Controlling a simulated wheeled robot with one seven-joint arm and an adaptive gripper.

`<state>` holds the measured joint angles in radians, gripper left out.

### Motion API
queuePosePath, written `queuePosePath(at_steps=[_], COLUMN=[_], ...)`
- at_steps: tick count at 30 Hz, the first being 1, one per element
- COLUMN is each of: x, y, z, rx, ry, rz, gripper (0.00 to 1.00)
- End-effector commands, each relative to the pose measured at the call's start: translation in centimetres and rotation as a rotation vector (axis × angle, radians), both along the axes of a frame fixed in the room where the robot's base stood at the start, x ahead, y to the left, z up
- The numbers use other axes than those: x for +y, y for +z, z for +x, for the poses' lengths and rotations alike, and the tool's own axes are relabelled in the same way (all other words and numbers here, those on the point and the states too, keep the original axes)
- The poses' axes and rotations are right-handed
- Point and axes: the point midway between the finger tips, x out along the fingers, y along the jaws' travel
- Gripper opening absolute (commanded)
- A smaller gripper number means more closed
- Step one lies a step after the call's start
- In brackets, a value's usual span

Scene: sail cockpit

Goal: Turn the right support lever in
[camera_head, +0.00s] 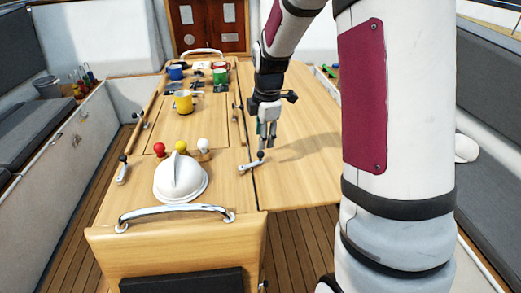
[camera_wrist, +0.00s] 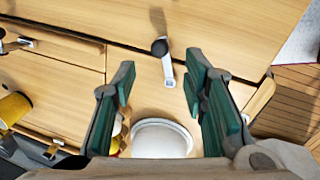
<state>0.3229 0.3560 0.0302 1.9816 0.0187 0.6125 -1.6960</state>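The right support lever (camera_head: 250,166) is a small metal arm with a dark round knob, near the front of the wooden table by the seam with the right leaf. In the wrist view the lever (camera_wrist: 167,72) lies ahead of and between my fingers, its black knob at the far end. My gripper (camera_head: 267,143) points down just above the knob end. In the wrist view my gripper (camera_wrist: 160,82) is open, with green pads on both sides and nothing between them. I cannot tell whether a finger touches the lever.
A similar lever (camera_head: 122,173) sits at the table's left. A white domed compass (camera_head: 180,179), a chrome rail (camera_head: 175,211) and red, yellow and white knobs are at the front. Yellow (camera_head: 183,102), green (camera_head: 220,76) and blue (camera_head: 176,72) mugs stand farther back. The right leaf (camera_head: 300,150) is clear.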

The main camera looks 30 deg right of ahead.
Motion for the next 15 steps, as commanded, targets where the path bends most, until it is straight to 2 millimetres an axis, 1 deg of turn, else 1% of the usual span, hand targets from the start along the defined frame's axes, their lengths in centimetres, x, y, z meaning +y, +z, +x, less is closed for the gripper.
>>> queuePosePath(at_steps=[1,6,9,12,15], x=[0.0,-0.1,-0.2,-0.2,-0.2], y=[-1.1,-4.2,-5.5,-6.4,-6.9], z=[0.1,0.7,0.9,1.2,1.3], rx=[0.005,0.004,0.003,0.002,0.001], ry=[0.001,0.001,0.0,-0.001,-0.001], rz=[0.002,0.001,0.001,0.001,0.0], gripper=[0.4,0.4,0.4,0.4,0.4])
